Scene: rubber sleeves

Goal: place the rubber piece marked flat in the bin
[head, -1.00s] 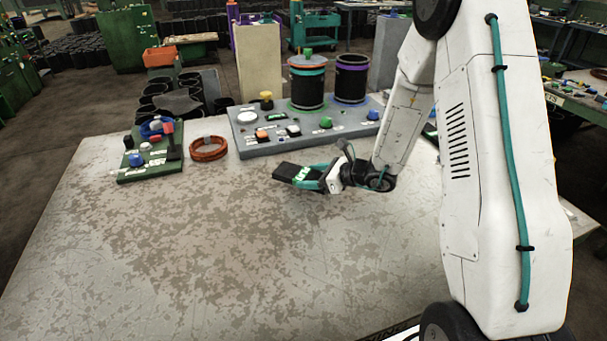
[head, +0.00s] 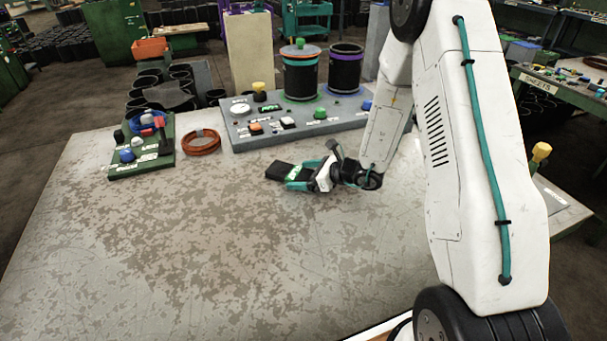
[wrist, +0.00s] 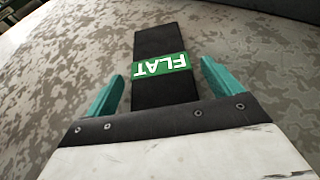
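The rubber piece marked FLAT (head: 278,171) is a black flat strip with a green label, lying on the worn grey table (head: 150,240). It also shows in the wrist view (wrist: 158,42), its label reading upside down. My gripper (head: 298,174) is low at the table, with its teal fingers on either side of the piece. In the wrist view (wrist: 160,85) a narrow gap shows between each finger and the strip, so it is open around the piece. I cannot tell which container the task calls the bin.
A grey console (head: 300,125) with knobs carries a teal-banded black cylinder (head: 301,75) and a purple-rimmed one (head: 345,70). A green control box (head: 140,155) and orange coil (head: 200,144) stand left. An orange crate (head: 150,48) is far behind. The table's front left is clear.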

